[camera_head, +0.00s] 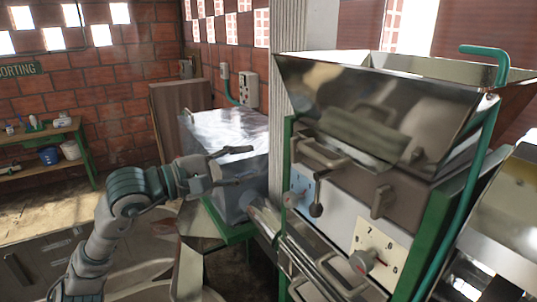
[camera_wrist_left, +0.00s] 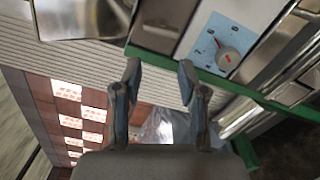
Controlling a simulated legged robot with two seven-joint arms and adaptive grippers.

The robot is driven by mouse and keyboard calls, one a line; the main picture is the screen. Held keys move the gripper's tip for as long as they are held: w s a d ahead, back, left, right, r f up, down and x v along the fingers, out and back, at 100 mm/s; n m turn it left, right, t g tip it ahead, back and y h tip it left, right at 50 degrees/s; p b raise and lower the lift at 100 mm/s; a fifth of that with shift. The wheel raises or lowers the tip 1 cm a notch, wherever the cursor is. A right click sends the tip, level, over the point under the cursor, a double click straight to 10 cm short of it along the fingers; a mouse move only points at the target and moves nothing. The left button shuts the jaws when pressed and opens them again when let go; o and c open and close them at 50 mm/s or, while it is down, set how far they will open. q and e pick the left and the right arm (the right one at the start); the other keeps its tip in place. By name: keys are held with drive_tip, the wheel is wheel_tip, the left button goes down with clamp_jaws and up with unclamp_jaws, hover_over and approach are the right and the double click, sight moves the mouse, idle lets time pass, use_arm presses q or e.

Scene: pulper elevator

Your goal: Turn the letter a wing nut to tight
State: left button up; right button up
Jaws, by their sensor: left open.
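A small pale blue dial plate (camera_head: 300,187) sits at the left of the machine's front panel, with a grey knob (camera_head: 291,200) at its lower left. I cannot make out a letter a or clear wings. My left gripper (camera_head: 246,165) is open and empty, left of the plate and apart from it. Its fingers (camera_wrist_left: 159,76) also show in the left wrist view. My right gripper is not in view.
A cream number plate with a second knob (camera_head: 361,261) is at the lower right of the panel. A metal hopper (camera_head: 400,110) tops the machine. A metal box (camera_head: 232,135) stands behind my left gripper. Pipes (camera_head: 310,262) run below.

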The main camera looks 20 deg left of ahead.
use_arm(q)
drive_tip(key=s+a+r+n+b, duration=0.1)
drive_tip(key=s+a+n+b, duration=0.2)
drive_tip(key=n, duration=1)
drive_tip(key=n+p, duration=0.3)
drive_tip(key=p, duration=0.2)
approach(291, 144)
drive_tip(key=x, duration=0.9)
drive_tip(key=shift+w, duration=0.2)
drive_tip(key=shift+w+d, duration=0.3)
clamp_jaws()
